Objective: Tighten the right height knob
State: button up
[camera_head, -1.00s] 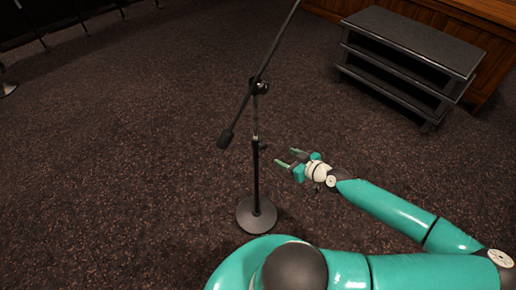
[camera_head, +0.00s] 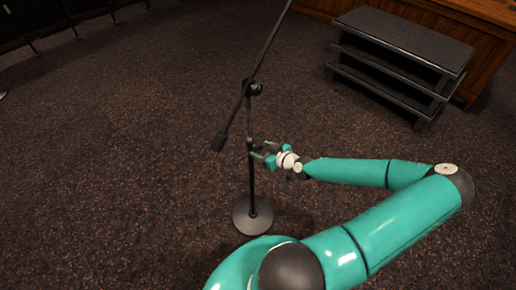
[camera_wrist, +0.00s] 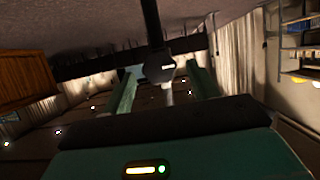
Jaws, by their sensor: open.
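A black microphone stand (camera_head: 254,185) stands upright on a round base in the head view, with a slanted boom (camera_head: 262,62) clamped at its top joint (camera_head: 254,88). My gripper (camera_head: 259,151) is at the pole's middle, coming from the right, with its teal fingers at the height collar. The small height knob there is hard to make out behind the fingers. In the wrist view my open gripper (camera_wrist: 166,84) has one finger on each side of a round dark part (camera_wrist: 159,67) of the stand. I cannot tell whether the fingers touch it.
A dark stepped shelf unit (camera_head: 400,45) stands at the back right, before a wooden cabinet (camera_head: 470,35). More thin stand legs show at the upper left. The dark carpet (camera_head: 130,150) around the stand is clear.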

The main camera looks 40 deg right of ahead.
jog(key=shift+x, duration=1.45)
jog(key=c, duration=1)
jog(key=shift+m+y, duration=0.7)
jog(key=shift+m, duration=0.3)
jog(key=o, duration=1)
